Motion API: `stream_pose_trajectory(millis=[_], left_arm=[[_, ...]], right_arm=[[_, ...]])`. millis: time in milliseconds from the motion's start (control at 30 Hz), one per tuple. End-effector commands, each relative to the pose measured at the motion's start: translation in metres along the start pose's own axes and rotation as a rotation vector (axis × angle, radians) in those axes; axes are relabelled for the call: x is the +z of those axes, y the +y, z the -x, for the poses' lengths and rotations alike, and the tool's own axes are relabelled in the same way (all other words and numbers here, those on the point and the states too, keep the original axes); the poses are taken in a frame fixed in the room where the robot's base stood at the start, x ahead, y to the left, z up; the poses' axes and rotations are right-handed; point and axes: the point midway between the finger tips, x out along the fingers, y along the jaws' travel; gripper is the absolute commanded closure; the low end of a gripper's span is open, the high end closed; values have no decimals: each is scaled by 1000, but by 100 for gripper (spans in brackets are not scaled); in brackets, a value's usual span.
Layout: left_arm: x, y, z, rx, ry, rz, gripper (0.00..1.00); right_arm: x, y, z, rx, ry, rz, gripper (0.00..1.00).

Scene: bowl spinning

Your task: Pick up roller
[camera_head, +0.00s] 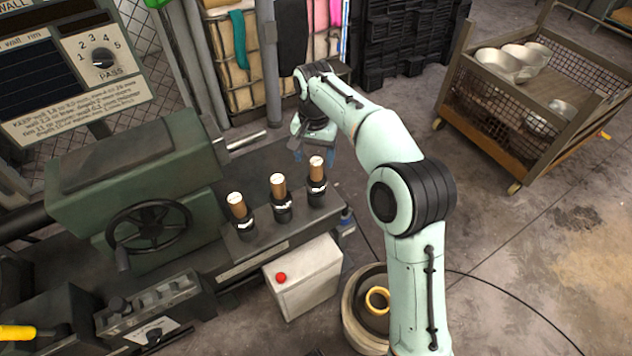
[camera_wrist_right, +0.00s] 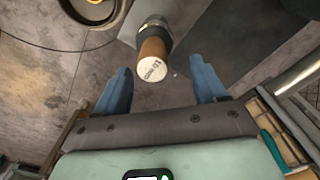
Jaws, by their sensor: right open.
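Three rollers with brown grips and white end caps stand in dark holders on the machine's ledge: a left one (camera_head: 238,206), a middle one (camera_head: 279,187) and a right one (camera_head: 317,171). My right gripper (camera_head: 313,154) is open just behind the right roller. In the right wrist view, one roller (camera_wrist_right: 152,58) shows its white, lettered cap, with its base in a dark holder. The open blue fingers (camera_wrist_right: 162,88) point toward it, with the cap near the gap between their tips. Nothing is held. My left gripper is not in view.
A green lathe (camera_head: 140,175) with a handwheel fills the left. A white box with a red button (camera_head: 297,280) stands before the ledge. A round container with a yellow ring (camera_head: 377,300) is beside my right arm. A mesh cart (camera_head: 500,110) holds metal bowls.

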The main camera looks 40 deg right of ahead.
Motion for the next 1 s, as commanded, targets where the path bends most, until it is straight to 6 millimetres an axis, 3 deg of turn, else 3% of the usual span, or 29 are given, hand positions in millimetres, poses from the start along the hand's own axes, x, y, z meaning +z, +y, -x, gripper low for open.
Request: stream_pose_trajectory(millis=[167,433,767,900,1000], left_arm=[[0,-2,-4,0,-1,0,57],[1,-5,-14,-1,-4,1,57],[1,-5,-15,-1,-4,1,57],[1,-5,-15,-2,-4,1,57],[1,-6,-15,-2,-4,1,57]], right_arm=[[3,2,-12,0,-1,0,29],[12,8,-50,1,-2,-1,29],[11,8,-56,-1,0,0,29],[11,8,-56,-1,0,0,75],[11,7,-56,-1,0,0,100]])
